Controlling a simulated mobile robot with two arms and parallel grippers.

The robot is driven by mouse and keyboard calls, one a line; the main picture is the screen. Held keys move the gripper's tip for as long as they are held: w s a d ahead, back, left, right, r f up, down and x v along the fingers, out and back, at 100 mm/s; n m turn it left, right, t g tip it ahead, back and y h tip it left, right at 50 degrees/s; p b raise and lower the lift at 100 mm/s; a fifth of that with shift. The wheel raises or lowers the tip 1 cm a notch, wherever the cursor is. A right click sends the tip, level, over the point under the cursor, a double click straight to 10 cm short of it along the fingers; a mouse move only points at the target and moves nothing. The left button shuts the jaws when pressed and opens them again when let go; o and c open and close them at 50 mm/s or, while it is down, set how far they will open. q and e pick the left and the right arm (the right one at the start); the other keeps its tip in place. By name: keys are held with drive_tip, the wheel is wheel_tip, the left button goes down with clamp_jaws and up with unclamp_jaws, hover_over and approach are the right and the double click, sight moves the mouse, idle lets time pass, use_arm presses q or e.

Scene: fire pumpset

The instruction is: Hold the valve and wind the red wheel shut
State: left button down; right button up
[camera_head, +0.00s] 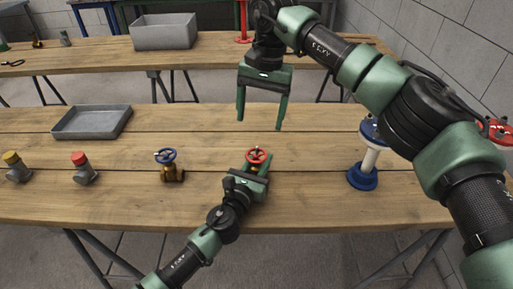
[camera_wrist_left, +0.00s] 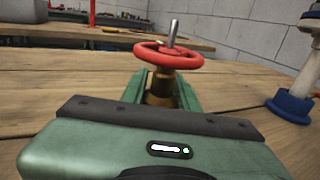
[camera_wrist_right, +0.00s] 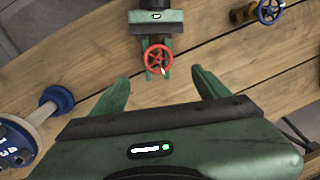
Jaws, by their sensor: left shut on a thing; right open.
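The red wheel (camera_head: 257,155) tops a brass valve that stands on the near table. In the left wrist view the wheel (camera_wrist_left: 168,55) has an upright metal handle pin, and the brass body (camera_wrist_left: 160,88) sits between green fingers. My left gripper (camera_head: 258,172) is shut on the valve body below the wheel. My right gripper (camera_head: 261,122) is open and empty, pointing down, above and beyond the valve. In the right wrist view the red wheel (camera_wrist_right: 157,59) lies ahead of the open fingers, apart from them. The lower valve is mostly hidden by my left gripper.
A brass valve with a blue wheel (camera_head: 168,165) stands to the left. Farther left are fittings with red (camera_head: 82,168) and yellow (camera_head: 16,167) caps and a grey tray (camera_head: 91,121). A blue-and-white stand (camera_head: 364,172) is at right. A second table (camera_head: 105,53) stands behind.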

sight(256, 155)
drive_tip(key=f+n, duration=0.1)
drive_tip(key=f, duration=0.2)
drive_tip(key=f+n, duration=0.2)
drive_tip(key=f, duration=0.2)
drive_tip(key=a+f+n+h, duration=0.1)
drive_tip(key=f+n, duration=0.1)
drive_tip(key=f, duration=0.1)
drive_tip(key=shift+s+f, duration=0.1)
drive_tip(key=shift+f, duration=0.25)
drive_tip(key=c, duration=1.4)
drive_tip(key=shift+o, duration=0.2)
